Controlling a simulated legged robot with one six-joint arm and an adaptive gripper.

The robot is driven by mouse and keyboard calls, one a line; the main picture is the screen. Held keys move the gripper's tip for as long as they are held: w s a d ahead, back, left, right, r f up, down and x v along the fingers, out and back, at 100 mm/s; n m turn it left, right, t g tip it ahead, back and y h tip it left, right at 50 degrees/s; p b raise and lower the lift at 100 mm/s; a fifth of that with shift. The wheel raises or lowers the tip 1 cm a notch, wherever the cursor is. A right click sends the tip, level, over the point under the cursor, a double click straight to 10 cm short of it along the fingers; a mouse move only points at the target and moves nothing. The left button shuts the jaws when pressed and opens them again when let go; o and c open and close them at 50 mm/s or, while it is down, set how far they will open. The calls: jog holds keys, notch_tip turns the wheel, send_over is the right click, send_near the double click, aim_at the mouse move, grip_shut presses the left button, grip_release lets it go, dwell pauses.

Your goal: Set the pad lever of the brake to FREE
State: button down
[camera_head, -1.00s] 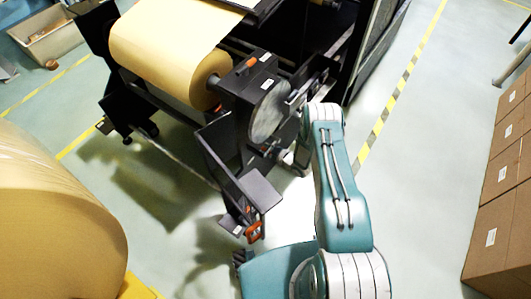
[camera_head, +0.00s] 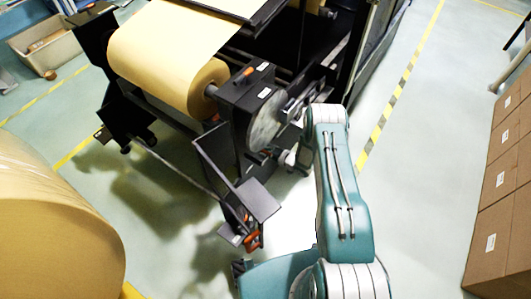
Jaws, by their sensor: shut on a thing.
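The brake disc (camera_head: 265,121), grey and round, stands upright on the side of the black brake housing (camera_head: 243,98) at the end of the kraft roll (camera_head: 170,62). My gripper (camera_head: 279,157) is low beside the disc, at the end of my teal and white arm. It is small and partly hidden by my wrist. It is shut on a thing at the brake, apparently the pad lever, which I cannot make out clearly. The lever's position and any FREE mark are not readable.
A black bracket plate with orange handles (camera_head: 253,243) juts out below the brake. A large kraft roll (camera_head: 55,225) stands at the left. Stacked cartons (camera_head: 497,190) line the right. Open floor with a striped yellow line (camera_head: 388,115) lies between the machine and cartons.

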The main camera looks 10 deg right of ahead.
jog(key=shift+w+d, duration=0.2)
jog(key=shift+d, duration=0.25)
jog(key=shift+c, duration=1.8)
grip_release()
jog(key=shift+f, duration=0.1)
jog(key=shift+s+d, duration=0.1)
jog(key=shift+s, duration=0.2)
jog(key=v, duration=1.1)
jog(key=shift+d, duration=0.2)
jog(key=shift+r, duration=0.2)
